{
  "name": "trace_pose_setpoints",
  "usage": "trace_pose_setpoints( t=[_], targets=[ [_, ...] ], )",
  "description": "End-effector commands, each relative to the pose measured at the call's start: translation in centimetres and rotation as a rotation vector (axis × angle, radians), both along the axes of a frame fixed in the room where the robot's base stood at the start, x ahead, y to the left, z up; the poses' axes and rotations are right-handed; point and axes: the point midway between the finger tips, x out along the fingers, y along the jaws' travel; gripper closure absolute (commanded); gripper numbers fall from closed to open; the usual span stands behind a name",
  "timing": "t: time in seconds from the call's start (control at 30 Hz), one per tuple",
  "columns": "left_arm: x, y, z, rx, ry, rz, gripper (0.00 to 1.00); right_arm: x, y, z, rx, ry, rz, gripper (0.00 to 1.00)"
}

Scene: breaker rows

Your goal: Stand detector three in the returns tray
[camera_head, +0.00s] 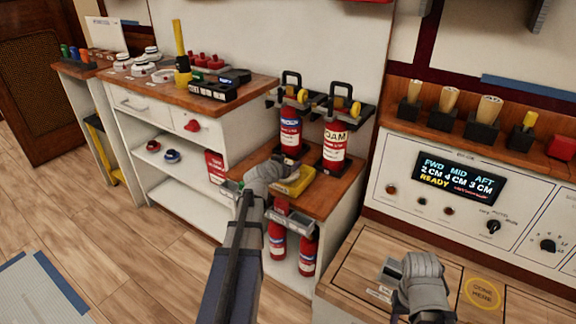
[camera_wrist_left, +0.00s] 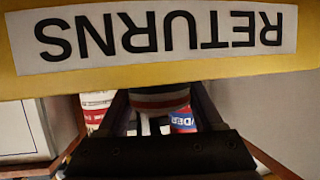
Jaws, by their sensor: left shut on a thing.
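The yellow returns tray (camera_head: 297,184) lies on the low wooden-topped cabinet. In the left wrist view its yellow wall (camera_wrist_left: 308,35) fills the top, with RETURNS upside down. My left gripper (camera_head: 275,180) is at the tray's left side, shut on a round striped thing (camera_wrist_left: 160,98), apparently a detector. Most of it is hidden and no number is readable. I cannot tell whether it touches the tray. Several white disc detectors (camera_head: 150,54) sit on the taller cabinet at the left. My right gripper (camera_head: 392,268) is over the right-hand counter; its jaws are unclear.
Two red extinguishers (camera_head: 334,146) stand in brackets just behind the tray. More red extinguishers (camera_head: 277,241) are on the shelf below. A console (camera_head: 458,178) with a display and cups on top stands at the right.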

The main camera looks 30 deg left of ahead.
Motion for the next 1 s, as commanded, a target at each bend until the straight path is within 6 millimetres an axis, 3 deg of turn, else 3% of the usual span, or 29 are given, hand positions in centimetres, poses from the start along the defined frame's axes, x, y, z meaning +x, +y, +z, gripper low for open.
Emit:
trace_pose_setpoints(
  t=[0.07, 0.1, 0.2, 0.5, 1.0],
  targets=[
    [0.0, 0.0, -0.3, 0.000, 0.000, 0.000, 0.93, 0.0, 0.0, -0.3, 0.000, 0.000, 0.000, 0.50],
    [0.0, 0.0, -0.2, 0.000, 0.000, 0.000, 0.29, 0.0, 0.0, -0.2, 0.000, 0.000, 0.000, 0.50],
    [0.0, 0.0, -0.2, 0.000, 0.000, 0.000, 0.20, 0.0, 0.0, -0.2, 0.000, 0.000, 0.000, 0.50],
    [0.0, 0.0, 0.2, 0.000, 0.000, 0.000, 0.20, 0.0, 0.0, 0.2, 0.000, 0.000, 0.000, 0.50],
    [-8.7, -0.9, 3.8, -0.001, 0.001, 0.001, 0.20, 0.0, 0.0, 3.8, 0.001, 0.001, -0.004, 0.50]
  ],
)
